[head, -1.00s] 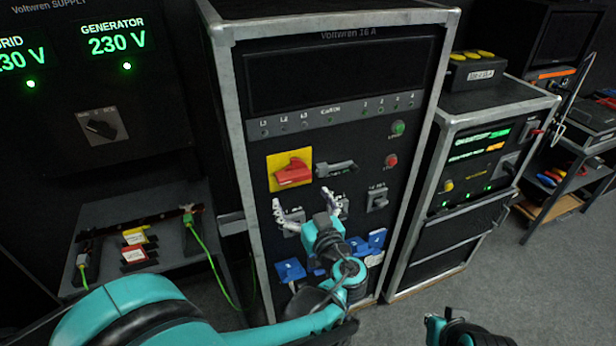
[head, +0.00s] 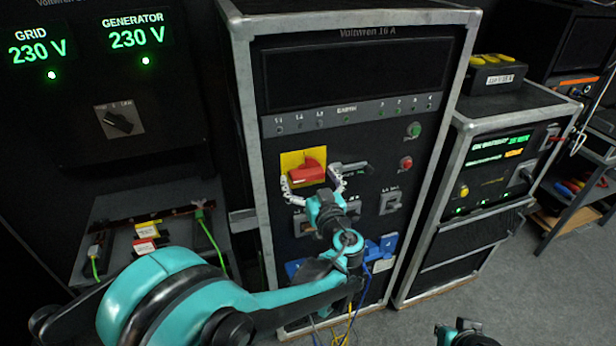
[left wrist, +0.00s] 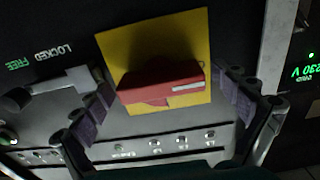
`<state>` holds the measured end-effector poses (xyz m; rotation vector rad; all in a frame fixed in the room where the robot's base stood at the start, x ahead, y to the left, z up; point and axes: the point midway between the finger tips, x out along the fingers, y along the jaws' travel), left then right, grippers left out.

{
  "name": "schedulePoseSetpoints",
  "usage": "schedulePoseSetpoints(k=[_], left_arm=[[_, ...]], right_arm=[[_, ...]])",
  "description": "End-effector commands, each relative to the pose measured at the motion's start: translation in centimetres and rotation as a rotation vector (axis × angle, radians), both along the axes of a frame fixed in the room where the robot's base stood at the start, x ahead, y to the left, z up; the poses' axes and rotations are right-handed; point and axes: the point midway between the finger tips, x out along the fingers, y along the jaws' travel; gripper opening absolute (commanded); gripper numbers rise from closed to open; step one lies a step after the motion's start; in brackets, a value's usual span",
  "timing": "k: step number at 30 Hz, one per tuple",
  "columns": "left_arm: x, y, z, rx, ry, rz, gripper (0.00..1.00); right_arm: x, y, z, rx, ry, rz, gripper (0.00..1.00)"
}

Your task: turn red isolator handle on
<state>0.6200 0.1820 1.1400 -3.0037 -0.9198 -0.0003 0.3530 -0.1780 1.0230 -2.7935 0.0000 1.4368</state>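The red isolator handle (head: 307,173) sits on a yellow plate (head: 290,158) on the front of the middle black rack. The handle lies roughly level across the plate. In the left wrist view the red handle (left wrist: 160,84) lies across the yellow plate (left wrist: 140,50), with a pale strip at one end. My left gripper (head: 312,180) is open, its fingers on either side of the handle. In the wrist view both fingers (left wrist: 165,92) appear apart from it. My right gripper (head: 465,334) shows only partly at the bottom edge; its fingers are unclear.
A grey lever (head: 350,168) is close right of the handle; the wrist view shows "LOCKED" and "FREE" lettering beside it. Green (head: 413,130) and red (head: 405,163) buttons are further right. Blue connectors (head: 380,248) and cables hang below. A smaller rack (head: 480,170) stands at the right.

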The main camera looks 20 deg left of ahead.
Motion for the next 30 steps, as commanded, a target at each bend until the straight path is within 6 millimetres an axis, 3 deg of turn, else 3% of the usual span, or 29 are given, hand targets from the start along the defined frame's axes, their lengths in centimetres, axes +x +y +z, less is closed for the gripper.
schedulePoseSetpoints(k=[1, 5, 19, 30], left_arm=[[-0.02, -0.01, 0.0, 0.0, 0.0, 0.0, 0.82], [-0.02, 0.0, 0.0, 0.0, 0.0, 0.0, 0.48], [-0.03, -0.01, -0.01, 0.056, 0.038, 0.0, 0.48], [-0.03, -0.01, -0.01, 0.293, 0.198, 0.0, 0.48]], right_arm=[[0.0, 0.0, 0.0, 0.0, 0.0, 0.0, 0.0], [0.0, 0.0, 0.0, 0.0, 0.0, 0.0, 0.0], [0.0, 0.0, -0.02, 0.0, 0.0, 0.0, 0.0], [-0.01, 0.0, -0.08, 0.0, 0.0, 0.0, 0.0]])
